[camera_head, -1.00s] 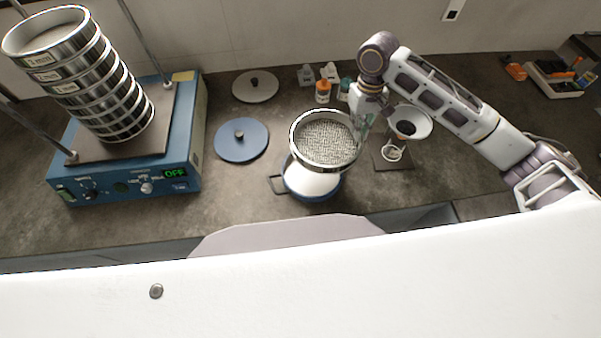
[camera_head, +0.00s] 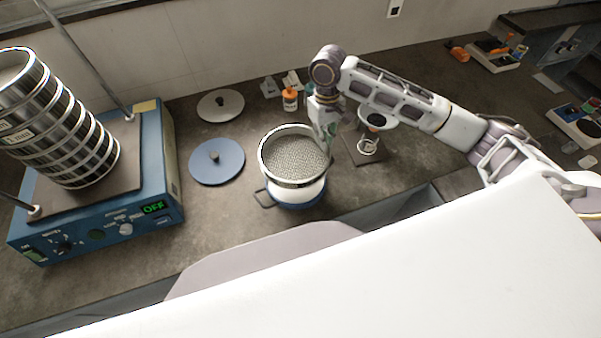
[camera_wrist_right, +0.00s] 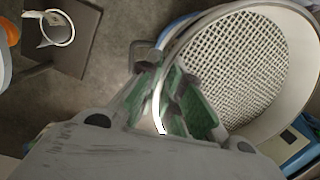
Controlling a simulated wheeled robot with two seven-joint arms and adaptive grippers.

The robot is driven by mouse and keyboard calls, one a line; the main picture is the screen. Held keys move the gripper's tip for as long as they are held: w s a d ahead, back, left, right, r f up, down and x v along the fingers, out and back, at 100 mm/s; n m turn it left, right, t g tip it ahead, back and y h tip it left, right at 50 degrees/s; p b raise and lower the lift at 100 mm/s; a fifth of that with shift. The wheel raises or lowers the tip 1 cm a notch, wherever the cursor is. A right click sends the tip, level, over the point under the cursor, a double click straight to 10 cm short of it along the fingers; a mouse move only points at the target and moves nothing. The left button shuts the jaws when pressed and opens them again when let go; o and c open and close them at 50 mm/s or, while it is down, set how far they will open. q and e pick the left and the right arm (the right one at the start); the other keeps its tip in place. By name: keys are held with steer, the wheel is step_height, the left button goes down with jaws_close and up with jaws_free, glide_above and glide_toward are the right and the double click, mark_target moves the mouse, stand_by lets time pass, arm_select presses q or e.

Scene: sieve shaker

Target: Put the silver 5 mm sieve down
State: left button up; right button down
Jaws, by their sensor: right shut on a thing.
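The silver sieve (camera_head: 293,158), a round metal ring with a coarse mesh, is held in my right gripper (camera_head: 328,140). It hangs tilted over a white pan with a blue base (camera_head: 297,196); in the head view I cannot tell whether the two touch. In the right wrist view the green finger pads (camera_wrist_right: 175,100) are shut on the rim of the sieve, whose mesh (camera_wrist_right: 240,65) fills the right side. The label on this sieve is not readable. My left gripper is not in view.
A blue sieve shaker (camera_head: 150,180) with a tall sieve stack (camera_head: 65,130) stands left, its display reading OFF. A blue lid (camera_head: 217,163) and a pale lid (camera_head: 220,106) lie behind. Bottles (camera_head: 290,98) and a funnel stand (camera_head: 366,148) are near my right arm.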

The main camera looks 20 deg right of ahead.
mark_target(322, 151)
steer(key=shift+f, duration=3.05)
steer(key=shift+f, duration=1.9)
steer(key=c, duration=1.6)
jaws_free()
steer(key=shift+r, duration=0.15)
step_height(322, 151, up, 12)
steer(key=w, duration=0.1)
steer(key=shift+w, duration=0.15)
steer(key=shift+f, duration=0.25)
